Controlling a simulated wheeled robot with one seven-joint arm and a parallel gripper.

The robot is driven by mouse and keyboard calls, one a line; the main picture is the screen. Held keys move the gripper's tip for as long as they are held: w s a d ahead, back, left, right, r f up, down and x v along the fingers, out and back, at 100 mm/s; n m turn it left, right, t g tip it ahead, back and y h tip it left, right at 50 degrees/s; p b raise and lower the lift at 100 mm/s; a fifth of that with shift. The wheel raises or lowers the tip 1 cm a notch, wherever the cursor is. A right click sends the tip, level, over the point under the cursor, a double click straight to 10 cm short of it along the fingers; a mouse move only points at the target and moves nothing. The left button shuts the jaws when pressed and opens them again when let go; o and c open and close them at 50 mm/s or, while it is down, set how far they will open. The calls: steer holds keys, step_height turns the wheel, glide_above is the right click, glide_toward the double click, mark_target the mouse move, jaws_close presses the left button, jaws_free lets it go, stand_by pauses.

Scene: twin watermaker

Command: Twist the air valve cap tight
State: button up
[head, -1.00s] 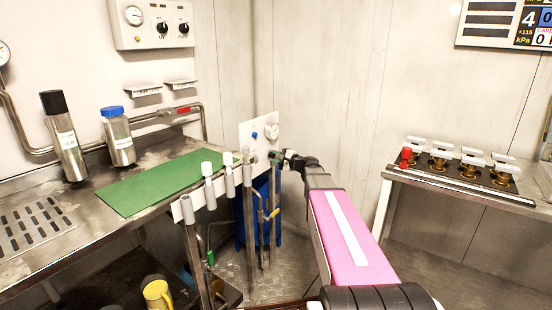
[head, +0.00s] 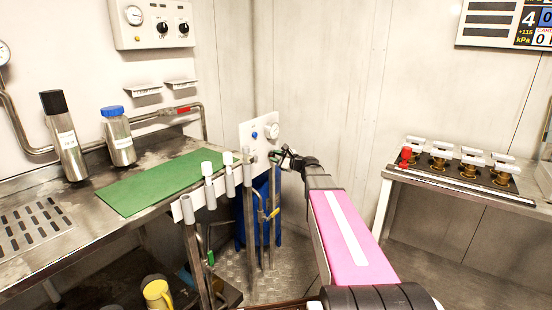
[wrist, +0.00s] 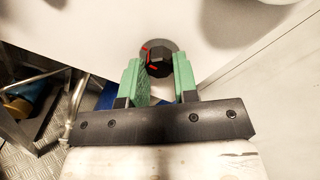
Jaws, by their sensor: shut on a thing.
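The air valve cap is a black faceted knob with red marks (wrist: 158,62), on a round grey base on a white panel (wrist: 95,28). In the wrist view the green fingers of my gripper (wrist: 157,72) stand on either side of the cap and are shut on it. In the head view my gripper (head: 278,157) reaches the right side of the white panel (head: 246,140), below a round gauge (head: 272,131). The cap is too small and too covered there to make out.
A small blue knob (head: 254,135) is on the same panel. A blue cylinder (head: 263,225) is below. A counter with a green mat (head: 150,185) lies left; brass valves (head: 437,160) are right.

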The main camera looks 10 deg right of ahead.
steer(key=o, duration=0.9)
steer(key=shift+s+d, duration=0.1)
steer(key=v, duration=1)
steer(key=shift+s+d, duration=0.2)
steer(key=s+a+f+n+g+h, duration=0.4)
steer(key=s+a+f+n+g, duration=0.55)
steer(key=f, duration=0.55)
steer(key=s+f+n+g+h, duration=0.1)
steer(key=s+f+n+h, duration=0.1)
steer(key=s+n+h, duration=0.1)
steer(key=s+f+n+g+h, duration=0.1)
steer(key=s+f+n+h, duration=0.1)
steer(key=s, duration=0.4)
steer(key=s+d+f+n+g+h, duration=0.1)
steer(key=s+f+n+h, duration=0.2)
steer(key=s+f, duration=0.1)
steer(key=shift+s+f+n+h, duration=0.25)
steer(key=shift+s+n+h, duration=0.15)
steer(key=shift+s, duration=0.3)
